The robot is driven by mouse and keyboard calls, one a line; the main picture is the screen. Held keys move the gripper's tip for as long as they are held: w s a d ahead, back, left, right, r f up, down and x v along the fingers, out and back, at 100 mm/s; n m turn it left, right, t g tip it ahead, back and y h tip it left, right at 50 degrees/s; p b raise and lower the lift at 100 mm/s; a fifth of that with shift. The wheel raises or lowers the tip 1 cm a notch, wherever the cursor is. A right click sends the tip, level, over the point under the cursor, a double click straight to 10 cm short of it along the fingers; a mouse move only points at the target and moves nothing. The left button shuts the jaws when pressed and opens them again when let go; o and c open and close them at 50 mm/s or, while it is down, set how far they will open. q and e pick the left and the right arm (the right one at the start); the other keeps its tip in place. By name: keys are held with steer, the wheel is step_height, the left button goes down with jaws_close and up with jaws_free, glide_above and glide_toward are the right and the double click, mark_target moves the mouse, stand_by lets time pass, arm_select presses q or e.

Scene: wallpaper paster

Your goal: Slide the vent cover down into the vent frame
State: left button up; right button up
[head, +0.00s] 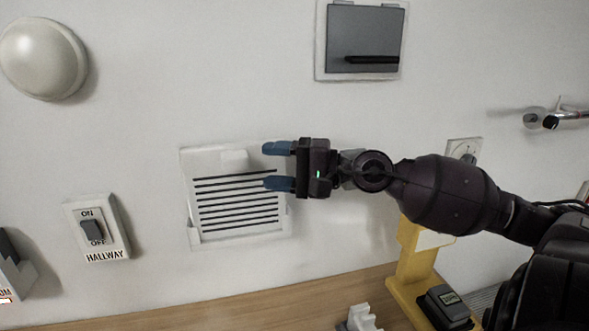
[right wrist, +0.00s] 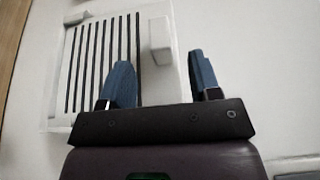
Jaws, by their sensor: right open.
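The white vent cover (head: 208,165) with several dark slots is upright on the wall and slightly tilted in the picture. A white block-shaped handle (head: 234,159) sticks out near its top. The white vent frame (head: 194,237) shows around the cover's lower edge and lower corners; how deep the cover sits in it I cannot tell. My right gripper (head: 268,167) is open and empty, at the cover's right side, with its blue fingers pointing left toward the handle. In the right wrist view the handle (right wrist: 160,38) appears between and beyond the fingers (right wrist: 162,62), with no clear contact.
A hallway switch (head: 92,230) is on the wall at lower left, and a round white dome (head: 42,58) at upper left. A grey-covered box (head: 363,40) is above right. A yellow stand (head: 412,262) and a white object (head: 360,319) are on the wooden counter (head: 230,312) below.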

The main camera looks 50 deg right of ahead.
steer(key=shift+v, duration=1.7)
steer(key=shift+a, duration=0.1)
